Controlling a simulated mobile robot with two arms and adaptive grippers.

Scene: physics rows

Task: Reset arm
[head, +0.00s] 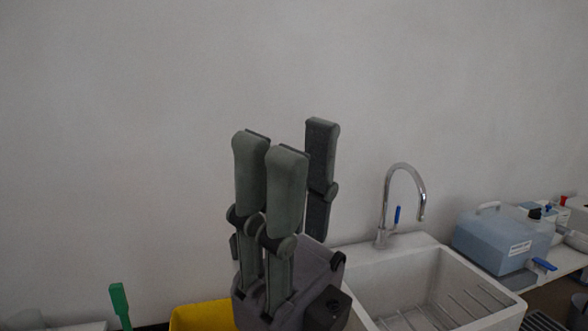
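My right gripper (296,134) stands in the middle of the head view with its fingers pointing up. Two grey-green fingers are in front and a darker finger is behind them to the right. The fingers are straight and spaced apart, and I see nothing held between them. The gripper's dark palm is below, in front of the sink's left side. My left gripper is not in view.
A white sink (438,247) with a chrome faucet (387,215) is at the right. A bluish jerrycan (490,240) stands further right. A yellow container (198,316) and a green handle (119,300) show at lower left. The plain wall above is bare.

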